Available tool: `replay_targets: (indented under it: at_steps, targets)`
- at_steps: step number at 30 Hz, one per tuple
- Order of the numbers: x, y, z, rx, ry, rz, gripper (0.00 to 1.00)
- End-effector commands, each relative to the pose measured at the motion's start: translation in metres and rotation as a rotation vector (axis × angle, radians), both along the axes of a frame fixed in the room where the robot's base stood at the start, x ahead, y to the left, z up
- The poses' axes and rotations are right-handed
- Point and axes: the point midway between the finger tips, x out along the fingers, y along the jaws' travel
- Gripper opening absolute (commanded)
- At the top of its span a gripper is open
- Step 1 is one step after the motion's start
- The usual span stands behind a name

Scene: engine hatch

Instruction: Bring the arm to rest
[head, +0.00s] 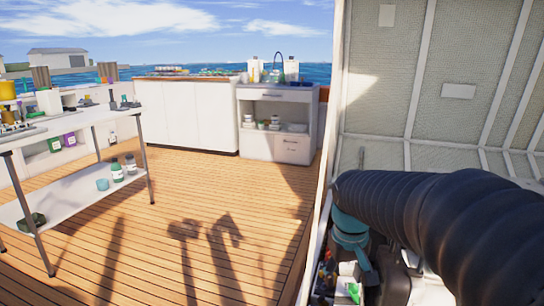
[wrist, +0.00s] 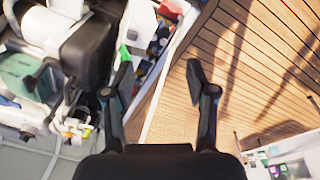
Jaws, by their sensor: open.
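In the wrist view, my gripper (wrist: 159,80) has its two dark fingers spread wide apart. Nothing is held between them. The gap looks down on the pale edge of the hatch (wrist: 165,122) and the wooden deck (wrist: 240,60) beyond it. The left finger shows in front of the engine-side clutter, and the right finger shows against the deck. In the head view I cannot make out the gripper. A large black ribbed form at the lower right hides part of the hatch area there.
Engine parts (wrist: 88,50) crowd the left of the wrist view. In the head view, the raised hatch panel (head: 385,75) stands at right. A white table (head: 85,120) is at left, and a cabinet (head: 275,125) is at the back. The middle deck (head: 165,205) is clear.

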Motion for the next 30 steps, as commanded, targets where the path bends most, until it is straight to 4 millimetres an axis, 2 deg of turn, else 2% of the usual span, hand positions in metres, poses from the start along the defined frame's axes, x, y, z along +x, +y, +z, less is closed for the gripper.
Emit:
replay_targets:
  at_steps: [1,3,9,18,24,30]
  targets:
    - [-0.015,-0.001,0.011,0.006,-0.029,-0.013,0.57]
    - [-0.033,-0.001,0.021,0.017,-0.067,-0.030,0.57]
    - [-0.084,-0.002,0.040,0.045,-0.171,-0.077,0.57]
    - [-0.151,-0.002,0.045,0.089,-0.312,-0.143,0.57]
    - [-0.170,-0.003,0.042,0.105,-0.359,-0.165,0.57]
    - [-0.173,-0.002,0.040,0.107,-0.364,-0.169,0.57]
